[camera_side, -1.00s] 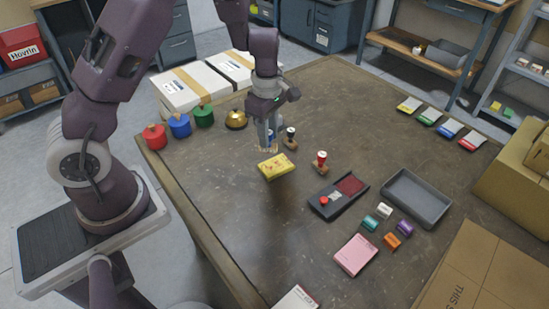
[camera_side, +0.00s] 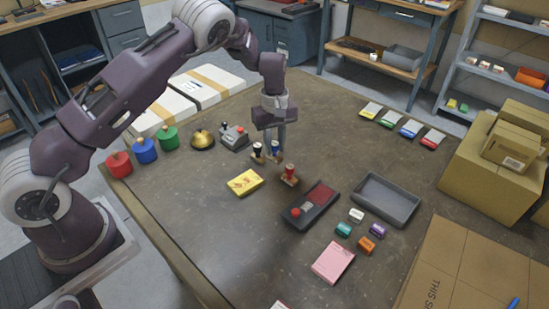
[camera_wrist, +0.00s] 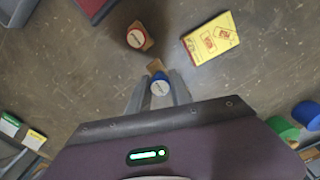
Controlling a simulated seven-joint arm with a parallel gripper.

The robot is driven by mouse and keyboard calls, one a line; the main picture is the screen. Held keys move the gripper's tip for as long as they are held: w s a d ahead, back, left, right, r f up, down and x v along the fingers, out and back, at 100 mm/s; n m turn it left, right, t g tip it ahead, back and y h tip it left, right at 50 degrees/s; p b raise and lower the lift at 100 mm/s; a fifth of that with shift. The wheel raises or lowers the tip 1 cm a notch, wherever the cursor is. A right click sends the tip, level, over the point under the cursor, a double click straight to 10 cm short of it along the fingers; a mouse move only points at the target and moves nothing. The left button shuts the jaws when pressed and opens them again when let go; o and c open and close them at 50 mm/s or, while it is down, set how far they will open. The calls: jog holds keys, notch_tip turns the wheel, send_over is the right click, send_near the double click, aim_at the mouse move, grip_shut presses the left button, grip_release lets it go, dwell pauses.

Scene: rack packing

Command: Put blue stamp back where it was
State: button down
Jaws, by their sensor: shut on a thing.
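My gripper (camera_side: 275,146) points down over the middle of the table and is shut on the blue stamp (camera_side: 276,147). In the wrist view the blue stamp (camera_wrist: 160,86) shows its round blue-rimmed top between the fingers, with part of its wooden base beyond. The stamp is between the black stamp (camera_side: 258,149) and the red stamp (camera_side: 290,171). The red stamp (camera_wrist: 136,39) also shows in the wrist view, apart from the fingers. I cannot tell whether the blue stamp's base touches the table.
A yellow box (camera_side: 245,182) lies in front to the left. An ink pad (camera_side: 322,192) with a red button and a grey tray (camera_side: 408,206) are to the right. A grey device (camera_side: 234,137) and a brass bell (camera_side: 203,138) stand behind left.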

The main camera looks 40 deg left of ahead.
aim_at(275, 155)
jog(key=shift+f, duration=1.95)
jog(key=c, duration=1.2)
grip_release()
jog(key=shift+f, duration=0.1)
jog(key=shift+o, duration=0.2)
notch_tip(275, 155, up, 12)
jog(key=shift+s+r, duration=0.1)
jog(key=shift+r, duration=0.1)
